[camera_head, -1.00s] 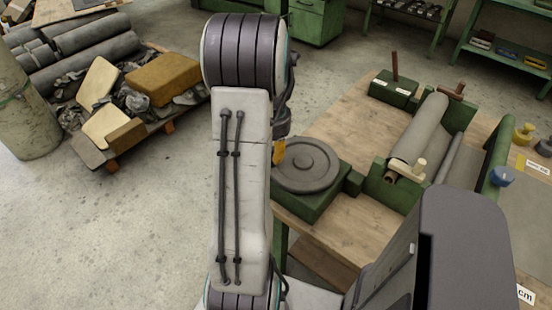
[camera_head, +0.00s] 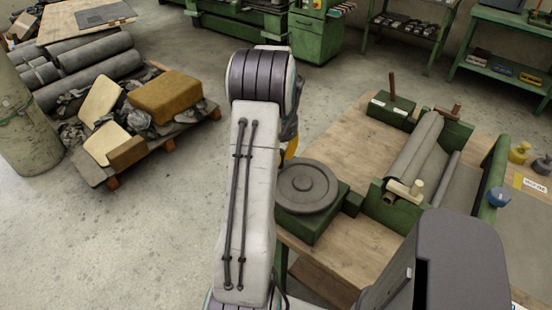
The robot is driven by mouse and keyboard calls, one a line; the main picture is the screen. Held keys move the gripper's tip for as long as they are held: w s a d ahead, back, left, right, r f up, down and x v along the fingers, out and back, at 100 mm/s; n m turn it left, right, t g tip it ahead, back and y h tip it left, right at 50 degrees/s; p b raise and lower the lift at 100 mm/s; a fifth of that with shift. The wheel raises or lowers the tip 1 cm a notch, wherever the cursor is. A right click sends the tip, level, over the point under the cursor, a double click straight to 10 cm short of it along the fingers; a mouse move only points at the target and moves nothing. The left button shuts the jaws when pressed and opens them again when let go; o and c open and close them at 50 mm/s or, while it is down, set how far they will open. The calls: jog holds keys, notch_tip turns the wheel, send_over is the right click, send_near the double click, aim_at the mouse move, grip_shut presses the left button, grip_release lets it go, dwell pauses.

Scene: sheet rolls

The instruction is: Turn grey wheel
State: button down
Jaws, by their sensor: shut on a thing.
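The grey wheel (camera_head: 306,187) is a round disc with a raised hub. It lies flat on a green base (camera_head: 309,226) at the near left corner of the wooden table. My gripper (camera_head: 291,147) shows only as a small orange and dark piece at the wheel's far left edge, just right of my arm. It is shut on the wheel at that edge, but my arm hides most of the gripper and the exact contact.
A green roller machine with a grey sheet roll (camera_head: 418,142) stands right of the wheel. A green block with an upright rod (camera_head: 392,104) is behind. A loaded pallet (camera_head: 160,160) lies left on the floor. Open floor lies between pallet and table.

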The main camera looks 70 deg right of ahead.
aim_at(305, 160)
jog(key=d+m, duration=0.1)
jog(key=s+d+m, duration=0.1)
jog(key=m, duration=0.1)
jog(key=shift+s, duration=0.1)
jog(key=s+d+m+p, duration=0.1)
jog(key=m, duration=0.1)
jog(key=shift+s+d+m, duration=0.2)
jog(key=shift+m, duration=0.2)
jog(key=s+m, duration=0.1)
jog(key=s+d+m, duration=0.1)
jog(key=m, duration=0.1)
jog(key=shift+s+d+f, duration=0.1)
jog(key=shift+s+d, duration=0.05)
jog(key=shift+s+d+m, duration=0.15)
jog(key=shift+s+m, duration=0.15)
jog(key=shift+s, duration=0.3)
jog(key=c, duration=1.2)
grip_release()
jog(key=shift+o, duration=0.2)
jog(key=shift+d+r, duration=0.1)
jog(key=shift+r, duration=0.1)
